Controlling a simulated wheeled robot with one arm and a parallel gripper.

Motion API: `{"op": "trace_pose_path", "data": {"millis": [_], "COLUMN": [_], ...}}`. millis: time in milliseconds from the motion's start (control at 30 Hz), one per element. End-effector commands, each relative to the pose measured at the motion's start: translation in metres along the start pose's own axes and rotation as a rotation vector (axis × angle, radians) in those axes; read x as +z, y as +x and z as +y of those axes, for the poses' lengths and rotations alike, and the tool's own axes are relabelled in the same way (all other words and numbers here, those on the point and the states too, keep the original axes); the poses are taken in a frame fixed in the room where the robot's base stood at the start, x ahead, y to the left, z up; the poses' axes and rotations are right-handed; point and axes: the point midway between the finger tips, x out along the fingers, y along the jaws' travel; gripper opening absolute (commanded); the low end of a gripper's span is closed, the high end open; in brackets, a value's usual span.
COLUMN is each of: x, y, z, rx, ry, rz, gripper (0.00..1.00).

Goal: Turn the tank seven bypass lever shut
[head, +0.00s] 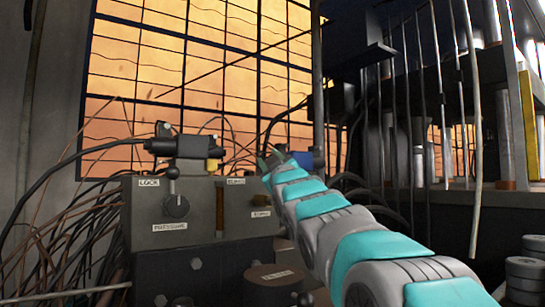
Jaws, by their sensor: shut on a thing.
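My teal and grey arm reaches in from the lower right of the head view. My gripper (271,158), small at its far end, is at the right side of the grey valve block (190,235). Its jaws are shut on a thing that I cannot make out. No lever marked as the tank seven bypass can be told apart here, and the spot at the jaws is partly hidden. A blue part (303,158) shows just behind my wrist.
A black-knobbed lever (172,187) stands on the block's front between labels reading LOCK and PRESSURE. A dark valve body (178,146) sits on top. Cables crowd the left. A dark frame with hanging rods (420,95) and stacked grey discs (524,278) are at the right.

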Motion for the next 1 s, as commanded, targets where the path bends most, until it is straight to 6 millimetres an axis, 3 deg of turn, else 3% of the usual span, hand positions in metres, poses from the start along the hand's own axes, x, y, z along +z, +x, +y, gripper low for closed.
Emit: {"op": "trace_pose_path", "data": {"millis": [433, 467, 500, 700, 1000], "x": [-0.0014, -0.0015, -0.0015, -0.0012, -0.0008], "y": [-0.0004, -0.0004, -0.0004, -0.0004, -0.0011], "z": [-0.0018, -0.0018, -0.0018, -0.0013, -0.0011], "rx": [-0.003, -0.003, -0.003, -0.002, -0.002], "ry": [-0.01, -0.01, -0.01, -0.009, -0.008], "rz": [0.005, 0.005, 0.005, 0.004, 0.003], "gripper": [0.0, 0.42, 0.47, 0.69, 0.69]}}
